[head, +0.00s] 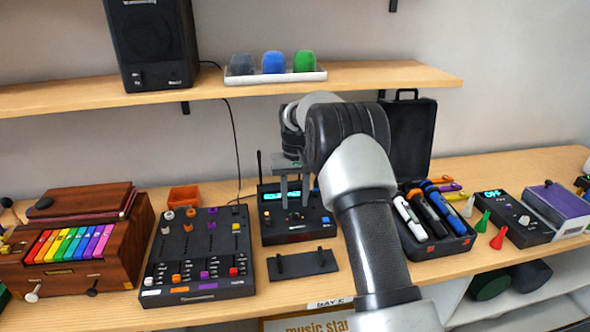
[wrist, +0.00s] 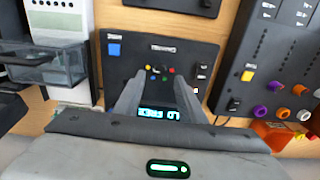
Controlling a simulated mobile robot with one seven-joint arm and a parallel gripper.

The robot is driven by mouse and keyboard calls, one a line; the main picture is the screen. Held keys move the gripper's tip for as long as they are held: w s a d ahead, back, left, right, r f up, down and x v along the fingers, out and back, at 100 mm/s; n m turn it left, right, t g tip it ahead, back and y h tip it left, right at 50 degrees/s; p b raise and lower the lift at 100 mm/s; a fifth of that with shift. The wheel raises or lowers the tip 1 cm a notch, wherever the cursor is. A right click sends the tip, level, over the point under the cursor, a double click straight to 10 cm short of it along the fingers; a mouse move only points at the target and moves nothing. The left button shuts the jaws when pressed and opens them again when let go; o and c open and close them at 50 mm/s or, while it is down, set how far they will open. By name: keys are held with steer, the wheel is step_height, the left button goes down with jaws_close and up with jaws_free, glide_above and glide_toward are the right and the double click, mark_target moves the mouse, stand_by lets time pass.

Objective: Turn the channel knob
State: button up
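A black receiver-like unit (head: 291,232) with a lit cyan display (head: 275,197) and an antenna stands on the wooden counter. In the wrist view its dark panel (wrist: 158,48) appears upside down, with a blue square (wrist: 114,50) and a small cluster of coloured dots (wrist: 160,72). A dark knob seems to sit among the dots, but it is too small to make out surely. My gripper (head: 294,192) points down over this unit. In the wrist view my gripper (wrist: 158,84) has its two fingers apart on either side of the cluster, with nothing visibly held; contact cannot be told.
A mixer (head: 203,270) with coloured knobs stands left of the unit. A flat black plate (head: 303,264) lies in front. An open microphone case (head: 432,250) is at right, partly behind my arm. A shelf (head: 395,76) with a white tray of microphone covers runs above.

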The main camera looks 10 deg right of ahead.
mark_target(295, 214)
step_height(295, 214, up, 13)
steer(key=shift+p, duration=0.35)
steer(key=shift+r, duration=0.1)
steer(key=s+r+t, duration=0.3)
steer(key=s+r, duration=1.2)
steer(key=s, duration=0.1)
steer(key=s+f+t+p, duration=0.1)
steer(key=s+f, duration=0.1)
steer(key=s, duration=0.9)
steer(key=s+f+t, duration=0.1)
steer(key=s+f, duration=0.2)
steer(key=s, duration=0.9)
steer(key=shift+s+f+t+p, duration=0.15)
steer(key=shift+t+p, duration=0.15)
steer(key=shift+p, duration=0.1)
steer(key=shift+d, duration=0.2)
